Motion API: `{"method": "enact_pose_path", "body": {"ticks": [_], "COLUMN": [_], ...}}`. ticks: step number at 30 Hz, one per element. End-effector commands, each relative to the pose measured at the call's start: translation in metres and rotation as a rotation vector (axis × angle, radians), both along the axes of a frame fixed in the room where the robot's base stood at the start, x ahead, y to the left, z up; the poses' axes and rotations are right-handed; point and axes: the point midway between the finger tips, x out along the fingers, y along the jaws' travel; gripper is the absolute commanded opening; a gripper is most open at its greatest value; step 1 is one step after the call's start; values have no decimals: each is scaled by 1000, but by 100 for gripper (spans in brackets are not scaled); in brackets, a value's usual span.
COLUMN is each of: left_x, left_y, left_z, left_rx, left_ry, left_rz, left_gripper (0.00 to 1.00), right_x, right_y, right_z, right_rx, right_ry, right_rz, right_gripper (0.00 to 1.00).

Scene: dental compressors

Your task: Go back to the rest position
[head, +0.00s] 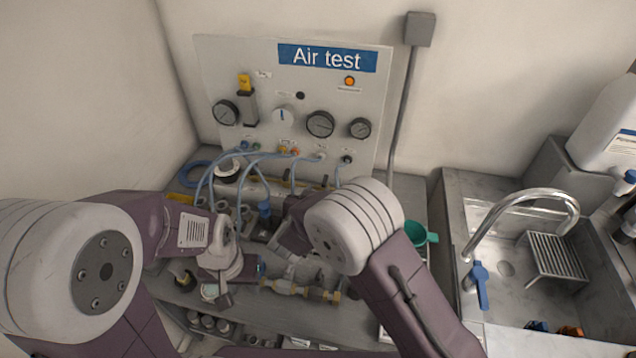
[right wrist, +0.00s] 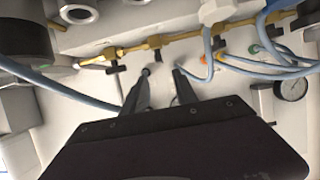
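My left gripper (head: 223,290) is at the lower left of the head view, above the cluttered worktop. Its fingers are small and partly covered by its wrist, so I cannot tell whether it is open or shut. My right gripper (head: 282,240) is near the middle of the worktop, in front of the Air test panel (head: 300,85), partly hidden by my right wrist. In the right wrist view the right gripper (right wrist: 162,76) has its two fingers apart with nothing between them. Its tips point toward a brass pipe (right wrist: 160,43) with black valves.
Blue hoses (head: 205,185) run from the panel down to the worktop. Brass fittings (head: 300,290) lie between my arms. A green cup (head: 420,234) stands right of my right wrist. A sink with a curved faucet (head: 530,195) and a white canister (head: 608,125) are at the right.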

Motion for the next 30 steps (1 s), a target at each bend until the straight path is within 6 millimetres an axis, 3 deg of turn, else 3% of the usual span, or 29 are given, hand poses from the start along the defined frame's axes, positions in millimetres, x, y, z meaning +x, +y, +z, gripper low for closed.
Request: {"method": "enact_pose_path", "body": {"ticks": [5, 8, 11, 14, 15, 16, 17, 19, 24, 27, 30], "left_x": [0, 0, 0, 0, 0, 0, 0, 0, 0, 0, 0], "left_y": [0, 0, 0, 0, 0, 0, 0, 0, 0, 0, 0], "left_z": [0, 0, 0, 0, 0, 0, 0, 0, 0, 0, 0], "left_rx": [0, 0, 0, 0, 0, 0, 0, 0, 0, 0, 0], "left_ry": [0, 0, 0, 0, 0, 0, 0, 0, 0, 0, 0], "left_rz": [0, 0, 0, 0, 0, 0, 0, 0, 0, 0, 0], "left_gripper": [36, 36, 36, 36, 36, 36, 36, 36, 36, 36, 36], "right_x": [1, 11, 31, 41, 40, 35, 27, -8, -123, -183, -227], "right_y": [-1, -23, -73, -144, -174, -192, -203, -213, -201, -195, -198], "right_z": [0, 7, 43, 90, 107, 114, 115, 97, 22, -11, -29], "right_rx": [0, 9, 53, 63, 70, 81, 94, 121, 142, 129, 117], "right_ry": [0, -11, -63, -119, -114, -92, -51, 98, 548, 774, 944], "right_rz": [-2, -49, -152, -228, -214, -183, -138, -25, 160, 214, 224], "right_gripper": [35, 35, 35, 35, 35, 35, 35, 35, 35, 35, 35]}}
